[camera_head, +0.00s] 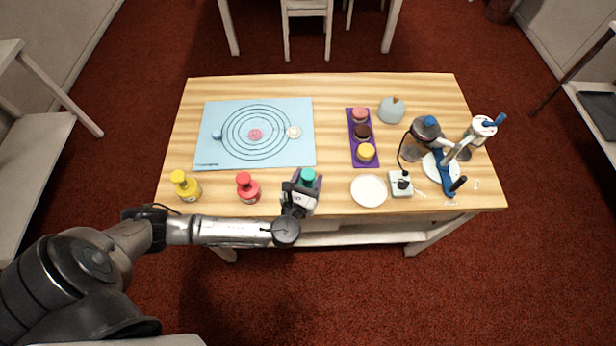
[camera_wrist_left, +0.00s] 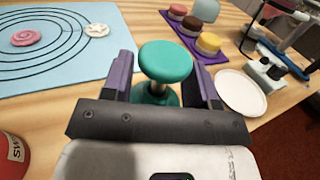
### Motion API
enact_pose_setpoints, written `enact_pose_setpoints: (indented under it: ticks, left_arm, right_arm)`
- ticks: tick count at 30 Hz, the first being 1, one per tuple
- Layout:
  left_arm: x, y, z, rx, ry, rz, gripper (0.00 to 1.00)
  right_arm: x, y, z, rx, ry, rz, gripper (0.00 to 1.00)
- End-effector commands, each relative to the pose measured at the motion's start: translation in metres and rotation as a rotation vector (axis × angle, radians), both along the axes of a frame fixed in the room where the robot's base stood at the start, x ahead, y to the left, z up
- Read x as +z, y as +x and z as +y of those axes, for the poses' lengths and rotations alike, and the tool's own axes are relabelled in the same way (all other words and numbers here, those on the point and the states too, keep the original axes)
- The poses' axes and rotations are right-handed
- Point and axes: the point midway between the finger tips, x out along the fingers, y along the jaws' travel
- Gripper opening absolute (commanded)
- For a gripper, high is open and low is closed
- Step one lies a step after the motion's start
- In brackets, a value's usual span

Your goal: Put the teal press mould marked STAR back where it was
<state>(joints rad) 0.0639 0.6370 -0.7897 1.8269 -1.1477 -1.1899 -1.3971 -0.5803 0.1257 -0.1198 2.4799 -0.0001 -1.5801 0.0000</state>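The teal press mould (camera_head: 308,177) stands upright on the table near its front edge, right of the red mould. In the left wrist view the mould (camera_wrist_left: 165,62) shows its round knob and part of its wider base; its marking is not visible. My left gripper (camera_head: 300,193) is at the mould. In the wrist view its fingers (camera_wrist_left: 166,88) stand on either side of the mould, with gaps beside it, so it looks open. My right gripper is not in view.
A red mould (camera_head: 248,190) and yellow mould (camera_head: 185,187) stand left. A blue mat (camera_head: 300,158) with rings bears pink, white and blue pieces. Right are a purple tray (camera_head: 354,148) of small cakes, a white plate (camera_head: 369,191), a small box (camera_head: 401,187) and a blue-and-white stand (camera_head: 440,172).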

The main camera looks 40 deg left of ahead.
Motion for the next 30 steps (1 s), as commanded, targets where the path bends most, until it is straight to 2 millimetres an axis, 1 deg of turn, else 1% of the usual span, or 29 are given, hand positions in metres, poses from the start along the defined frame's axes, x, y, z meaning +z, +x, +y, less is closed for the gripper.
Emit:
enact_pose_setpoints:
  ticks: [1,4,11,14,17,24,30]
  left_arm:
    - [0.0,0.0,0.0,0.0,0.0,0.0,0.58]
    - [0.0,0.0,0.0,0.0,0.0,0.0,0.68]
    - [0.001,0.0,0.0,0.0,0.0,0.0,0.69]
    - [0.006,0.0,0.0,0.0,-0.001,-0.001,0.69]
    - [0.003,-0.012,-0.005,-0.002,-0.002,0.002,0.69]
    - [0.003,-0.053,-0.022,-0.002,-0.003,0.004,0.69]
    - [0.004,-0.084,-0.035,-0.001,-0.002,0.002,0.69]
  right_arm:
    - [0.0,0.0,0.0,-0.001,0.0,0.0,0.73]
    - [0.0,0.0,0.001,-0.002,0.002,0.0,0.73]
    - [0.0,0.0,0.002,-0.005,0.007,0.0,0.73]
    - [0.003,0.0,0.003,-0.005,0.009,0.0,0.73]
    - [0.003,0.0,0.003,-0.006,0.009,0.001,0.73]
    - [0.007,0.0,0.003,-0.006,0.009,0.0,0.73]
    - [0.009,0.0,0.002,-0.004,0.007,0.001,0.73]
